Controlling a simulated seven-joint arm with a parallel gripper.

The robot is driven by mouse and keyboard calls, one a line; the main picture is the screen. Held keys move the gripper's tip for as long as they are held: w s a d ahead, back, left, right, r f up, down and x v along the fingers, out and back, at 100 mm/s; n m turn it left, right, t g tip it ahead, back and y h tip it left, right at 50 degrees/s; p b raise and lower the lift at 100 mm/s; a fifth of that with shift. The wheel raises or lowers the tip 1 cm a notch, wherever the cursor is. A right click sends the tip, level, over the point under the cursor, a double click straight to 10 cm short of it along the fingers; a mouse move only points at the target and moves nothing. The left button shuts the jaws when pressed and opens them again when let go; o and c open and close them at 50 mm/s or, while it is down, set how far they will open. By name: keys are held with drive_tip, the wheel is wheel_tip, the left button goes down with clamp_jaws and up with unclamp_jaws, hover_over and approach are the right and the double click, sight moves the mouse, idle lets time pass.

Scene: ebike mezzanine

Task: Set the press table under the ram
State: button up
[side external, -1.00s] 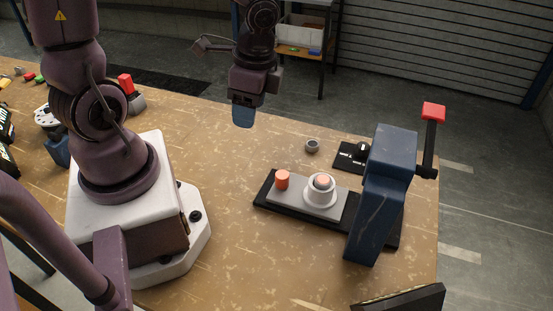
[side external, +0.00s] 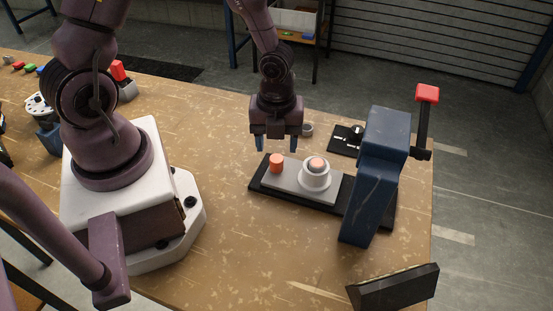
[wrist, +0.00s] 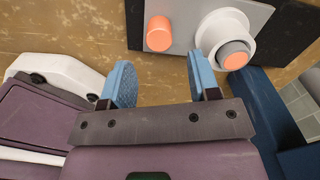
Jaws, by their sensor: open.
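The press table is a grey plate (side external: 290,184) on a black base (side external: 262,185); it also shows in the wrist view (wrist: 184,15). An orange knob (side external: 276,163) stands at its left end. A white round holder (side external: 316,178) with a grey, orange-topped part (side external: 317,164) sits on the plate, left of the blue press (side external: 375,175), outside its head. The ram is not visible. My gripper (side external: 276,145) is open and empty, fingers down, above and close to the orange knob. In the wrist view the knob (wrist: 158,33) lies ahead of and between the blue fingertips (wrist: 160,75).
The press lever with a red grip (side external: 428,93) rises at the right. A small grey ring (side external: 307,129) and a black plate (side external: 346,140) lie behind the press base. A black angled panel (side external: 395,288) stands at the front right. The front middle of the bench is clear.

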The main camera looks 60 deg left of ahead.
sight(276, 160)
wheel_tip(276, 160, down, 6)
drive_tip(key=shift+r, duration=0.1)
idle(0.4)
